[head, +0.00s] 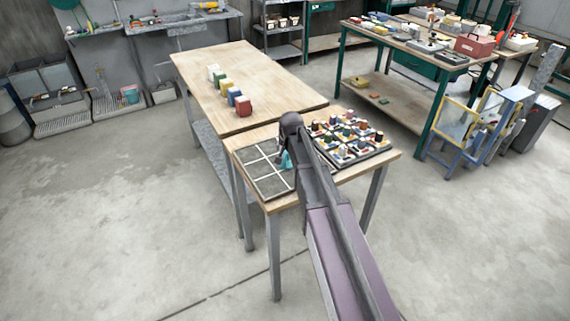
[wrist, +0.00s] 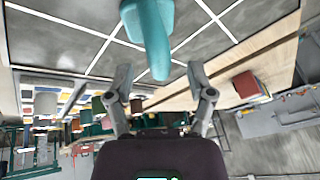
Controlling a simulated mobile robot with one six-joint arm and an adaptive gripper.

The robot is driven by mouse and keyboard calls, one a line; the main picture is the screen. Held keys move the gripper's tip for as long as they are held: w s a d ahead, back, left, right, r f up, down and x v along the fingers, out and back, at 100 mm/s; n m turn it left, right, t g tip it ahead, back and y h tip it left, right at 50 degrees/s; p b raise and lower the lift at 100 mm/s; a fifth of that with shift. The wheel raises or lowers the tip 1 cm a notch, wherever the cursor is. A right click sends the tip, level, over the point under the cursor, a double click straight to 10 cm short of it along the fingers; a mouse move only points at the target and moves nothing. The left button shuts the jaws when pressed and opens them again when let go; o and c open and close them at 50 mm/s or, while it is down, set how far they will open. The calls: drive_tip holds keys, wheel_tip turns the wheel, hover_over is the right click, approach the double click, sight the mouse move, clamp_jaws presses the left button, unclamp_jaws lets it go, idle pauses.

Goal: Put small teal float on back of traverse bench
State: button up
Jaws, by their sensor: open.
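A small teal float (head: 286,160) shows at the right side of a grey gridded tray (head: 258,175), partly hidden by my arm. In the wrist view the teal float (wrist: 153,35) reaches down from the top edge, with its narrow end towards the space between my fingers. My gripper (wrist: 158,72) is open, one finger to each side of that end; no grip on it shows. In the head view my gripper's fingers are hidden behind my arm. A long wooden bench top (head: 230,75) lies behind the near table (head: 245,142); either may be the traverse bench.
A row of white, yellow-green, blue and red blocks (head: 243,106) runs along the long bench. A rack of coloured spools (head: 345,135) stands right of my arm. A cluttered green-legged table (head: 410,45) is at the back right. The long bench's right half is clear.

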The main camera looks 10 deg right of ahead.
drive_tip(key=shift+b+x, duration=0.7)
drive_tip(key=shift+x, duration=0.4)
clamp_jaws()
